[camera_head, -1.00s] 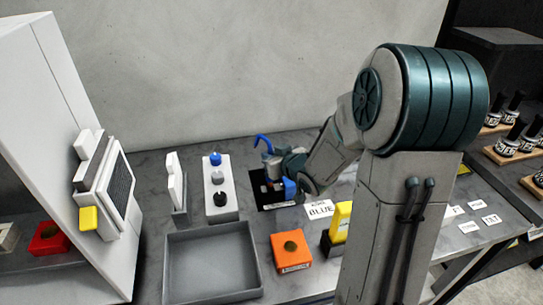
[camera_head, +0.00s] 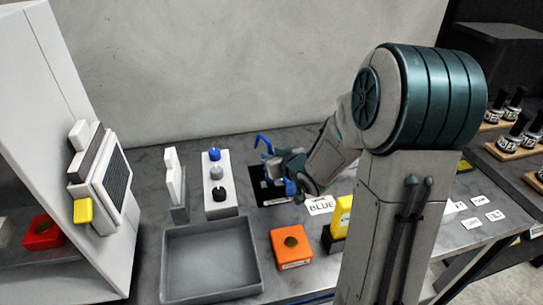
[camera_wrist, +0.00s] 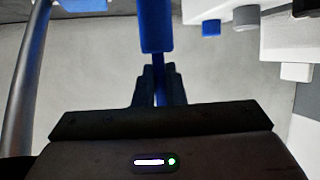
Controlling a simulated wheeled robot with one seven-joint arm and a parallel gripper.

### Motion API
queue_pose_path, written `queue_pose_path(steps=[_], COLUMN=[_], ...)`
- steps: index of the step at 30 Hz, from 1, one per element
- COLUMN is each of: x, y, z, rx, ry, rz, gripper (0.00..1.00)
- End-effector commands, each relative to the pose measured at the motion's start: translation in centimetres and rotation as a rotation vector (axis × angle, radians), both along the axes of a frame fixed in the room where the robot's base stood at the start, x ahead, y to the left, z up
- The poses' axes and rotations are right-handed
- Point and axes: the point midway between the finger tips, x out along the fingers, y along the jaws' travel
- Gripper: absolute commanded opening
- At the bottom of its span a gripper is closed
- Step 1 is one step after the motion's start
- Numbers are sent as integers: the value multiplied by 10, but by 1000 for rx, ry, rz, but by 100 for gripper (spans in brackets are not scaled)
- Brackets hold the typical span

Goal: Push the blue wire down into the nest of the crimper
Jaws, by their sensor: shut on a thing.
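The blue wire (camera_head: 264,140) shows in the head view as a bent blue hook rising above my gripper (camera_head: 283,168). In the wrist view a thick blue length (camera_wrist: 155,28) narrows to a thin part between my fingers (camera_wrist: 158,88). My gripper is shut on it, above or at a black square (camera_head: 262,195) on the bench. A small blue piece (camera_head: 290,187) shows beside the gripper. I cannot tell which fixture is the crimper; its nest is not clearly visible. My gripper and arm hide part of the black square.
A white block with blue, grey and black knobs (camera_head: 230,203) and a white stand (camera_head: 177,187) are left of my gripper. A grey tray (camera_head: 210,260), an orange box (camera_head: 291,248) and a yellow piece (camera_head: 342,215) are nearer. A white cabinet (camera_head: 65,100) stands left.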

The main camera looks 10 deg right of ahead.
Motion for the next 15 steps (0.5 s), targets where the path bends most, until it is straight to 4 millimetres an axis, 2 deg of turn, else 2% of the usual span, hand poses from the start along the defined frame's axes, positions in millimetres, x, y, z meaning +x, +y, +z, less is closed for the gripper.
queue_pose_path(steps=[15], x=[0], y=[0], z=[-14], rx=[0], ry=[0], rz=[0], gripper=[0])
